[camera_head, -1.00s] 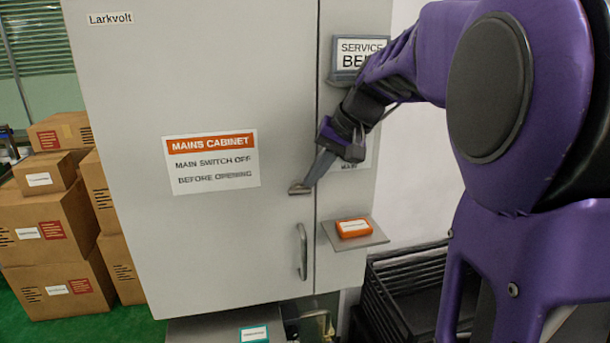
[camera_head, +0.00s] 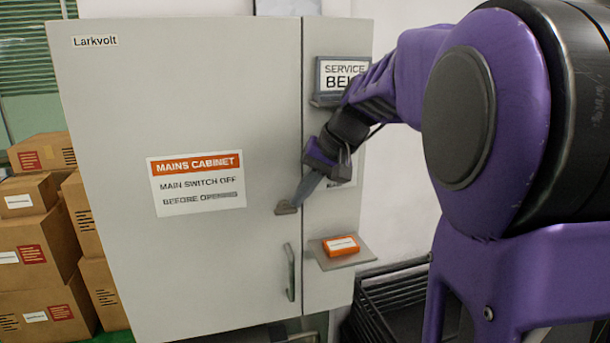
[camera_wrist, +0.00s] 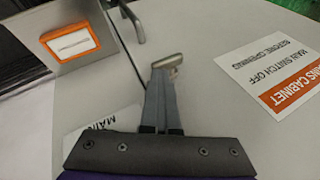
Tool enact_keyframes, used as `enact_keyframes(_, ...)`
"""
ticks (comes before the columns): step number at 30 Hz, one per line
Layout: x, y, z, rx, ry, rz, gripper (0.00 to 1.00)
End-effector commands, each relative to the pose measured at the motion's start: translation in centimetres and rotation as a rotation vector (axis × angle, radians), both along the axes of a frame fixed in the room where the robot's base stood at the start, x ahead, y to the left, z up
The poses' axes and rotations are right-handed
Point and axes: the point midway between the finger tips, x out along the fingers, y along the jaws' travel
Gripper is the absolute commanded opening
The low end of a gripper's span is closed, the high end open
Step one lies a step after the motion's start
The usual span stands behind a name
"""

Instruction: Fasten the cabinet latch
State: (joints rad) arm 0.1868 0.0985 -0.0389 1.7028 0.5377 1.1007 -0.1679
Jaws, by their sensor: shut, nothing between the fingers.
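The grey cabinet door (camera_head: 120,270) carries a mains warning sign and stands flush, or nearly so, with the panel at its right. The small metal latch (camera_head: 286,209) sits on the door, just left of the seam. It also shows in the wrist view (camera_wrist: 168,61). My gripper (camera_head: 297,203) has its fingers together with nothing between them. Its fingertips (camera_wrist: 160,74) are at the latch and appear to touch it; the exact contact cannot be told. The fingers partly cover the latch's seam-side end. The vertical door handle (camera_head: 290,272) is below the latch.
An orange box (camera_head: 341,246) lies on a small shelf (camera_head: 352,260) right of the seam, below my gripper. A service bell sign (camera_head: 342,74) is above my wrist. Black crates (camera_head: 390,290) stand at lower right, and cardboard boxes (camera_head: 30,240) at the left.

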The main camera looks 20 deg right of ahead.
Motion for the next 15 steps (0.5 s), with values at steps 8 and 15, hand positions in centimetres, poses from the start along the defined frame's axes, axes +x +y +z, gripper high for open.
enact_keyframes(8, -1.9, -2.5, 3.9, -0.010, 0.004, -0.011, 0.00)
enact_keyframes(15, -4.1, -4.3, 9.4, -0.008, -0.003, -0.006, 0.00)
